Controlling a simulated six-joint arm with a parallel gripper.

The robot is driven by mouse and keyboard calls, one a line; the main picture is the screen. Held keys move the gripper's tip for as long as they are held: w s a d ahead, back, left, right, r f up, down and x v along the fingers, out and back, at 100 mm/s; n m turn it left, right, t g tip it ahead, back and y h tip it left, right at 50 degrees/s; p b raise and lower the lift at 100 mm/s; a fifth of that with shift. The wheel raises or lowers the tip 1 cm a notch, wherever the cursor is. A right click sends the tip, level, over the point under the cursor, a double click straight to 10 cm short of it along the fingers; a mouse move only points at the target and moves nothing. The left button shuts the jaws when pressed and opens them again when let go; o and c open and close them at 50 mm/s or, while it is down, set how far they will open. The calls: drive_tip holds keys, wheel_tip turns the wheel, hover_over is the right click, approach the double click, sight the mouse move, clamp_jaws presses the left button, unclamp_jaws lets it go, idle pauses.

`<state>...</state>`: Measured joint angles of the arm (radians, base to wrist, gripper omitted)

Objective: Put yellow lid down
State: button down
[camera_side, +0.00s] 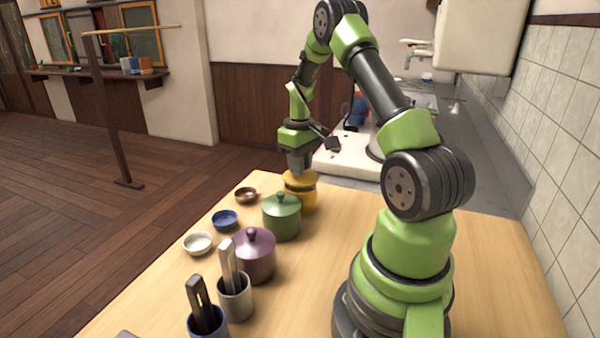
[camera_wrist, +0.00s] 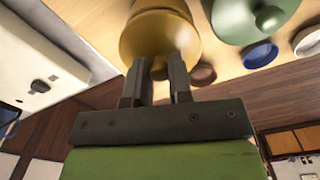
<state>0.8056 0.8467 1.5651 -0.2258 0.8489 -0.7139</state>
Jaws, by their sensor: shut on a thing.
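The yellow lid (camera_side: 300,177) is at the top of the yellow pot (camera_side: 305,200) at the far end of the row of pots. My gripper (camera_side: 300,168) points down over it and is shut on its knob. In the wrist view the two fingers of my gripper (camera_wrist: 159,75) close on the yellow lid (camera_wrist: 150,42), with the yellow pot (camera_wrist: 160,5) beyond it. I cannot tell whether the lid rests on the pot's rim or hangs just above it.
A green pot (camera_side: 281,218) with its lid on stands close to the yellow pot, then a purple pot (camera_side: 254,258). Brown (camera_side: 246,195), blue (camera_side: 225,219) and white (camera_side: 198,243) bowls line the left edge. Utensil cups (camera_side: 235,298) stand in front. The table's right side (camera_side: 480,270) is clear.

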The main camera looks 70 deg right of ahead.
wheel_tip(320, 180, up, 8)
drive_tip(key=shift+f, duration=0.2)
drive_tip(key=shift+r, duration=0.25)
drive_tip(key=shift+w+a, duration=0.2)
drive_tip(key=w+a+f+n, duration=0.2)
drive_tip(key=w+a+n, duration=0.3)
drive_tip(key=a, duration=0.4)
drive_tip(key=w+a+f+n, duration=0.2)
drive_tip(key=w+a+n, duration=0.2)
drive_tip(key=w+a, duration=0.4)
drive_tip(key=a+f+n, duration=0.2)
drive_tip(key=a+n, duration=0.3)
drive_tip(key=a, duration=1)
drive_tip(key=f, duration=0.3)
drive_tip(key=a+f, duration=0.1)
drive_tip(key=f, duration=0.1)
drive_tip(key=shift+s+f, duration=0.25)
drive_tip(key=shift+f, duration=2.3)
drive_tip(key=shift+f, duration=0.1)
